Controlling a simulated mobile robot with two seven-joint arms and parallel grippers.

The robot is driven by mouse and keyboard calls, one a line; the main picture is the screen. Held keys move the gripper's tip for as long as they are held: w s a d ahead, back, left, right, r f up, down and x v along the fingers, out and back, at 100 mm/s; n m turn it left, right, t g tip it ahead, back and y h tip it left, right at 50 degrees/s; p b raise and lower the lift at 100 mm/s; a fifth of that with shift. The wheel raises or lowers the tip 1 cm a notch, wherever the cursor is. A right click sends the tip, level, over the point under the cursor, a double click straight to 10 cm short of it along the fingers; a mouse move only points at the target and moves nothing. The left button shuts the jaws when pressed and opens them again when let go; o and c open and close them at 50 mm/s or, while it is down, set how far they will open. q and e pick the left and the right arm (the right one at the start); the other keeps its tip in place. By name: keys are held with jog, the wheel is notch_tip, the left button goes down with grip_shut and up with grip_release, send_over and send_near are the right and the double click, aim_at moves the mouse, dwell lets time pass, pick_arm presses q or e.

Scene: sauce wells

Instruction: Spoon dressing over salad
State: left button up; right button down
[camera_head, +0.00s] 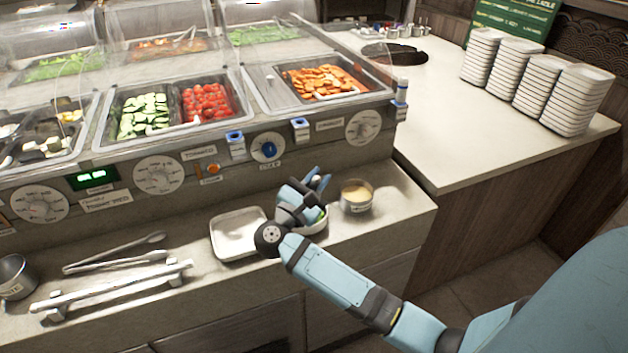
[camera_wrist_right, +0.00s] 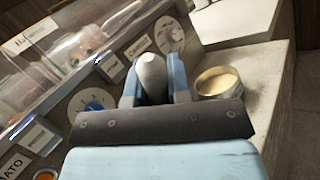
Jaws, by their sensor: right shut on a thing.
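My right gripper (camera_head: 316,184) is over the counter ledge, between the white tray and the tub of dressing. In the wrist view its blue fingers (camera_wrist_right: 154,78) are shut on a grey, rounded handle (camera_wrist_right: 152,70), which looks like the spoon's. The spoon's bowl is hidden. A round tub of pale yellow dressing (camera_head: 357,196) stands just right of the gripper; it also shows in the wrist view (camera_wrist_right: 218,83). A white bowl (camera_head: 318,226) with a little green visible, likely the salad, sits below the gripper, mostly hidden by my arm. My left gripper is not in view.
A white square tray (camera_head: 236,236) lies left of the bowl. Tongs (camera_head: 115,262) and a metal bar rack (camera_head: 112,292) lie farther left. The glass-covered salad bar (camera_head: 240,150) rises behind the ledge.

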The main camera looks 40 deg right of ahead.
pick_arm(q)
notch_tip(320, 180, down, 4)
jog(key=b, duration=0.9)
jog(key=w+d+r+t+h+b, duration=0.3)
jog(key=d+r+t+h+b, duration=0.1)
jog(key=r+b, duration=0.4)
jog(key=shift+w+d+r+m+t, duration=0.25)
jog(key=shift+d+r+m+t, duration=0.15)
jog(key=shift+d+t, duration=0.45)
pick_arm(e)
jog(key=shift+s+a+f+m+g+h, duration=0.15)
jog(key=shift+s+f+m+g+h, duration=0.45)
jog(key=shift+m, duration=0.7)
jog(key=shift+s+a+f+m+g+h, duration=0.15)
jog(key=shift+s+f+m+g+h, duration=0.45)
jog(key=shift+m, duration=0.7)
jog(key=shift+s+a+f+m+g+h, duration=0.15)
jog(key=shift+s+f+m+g+h, duration=0.4)
jog(key=shift+m, duration=0.75)
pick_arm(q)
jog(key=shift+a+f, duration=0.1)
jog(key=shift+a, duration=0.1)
pick_arm(e)
jog(key=shift+s+r, duration=0.15)
jog(key=shift+s, duration=0.1)
jog(key=shift+r, duration=0.1)
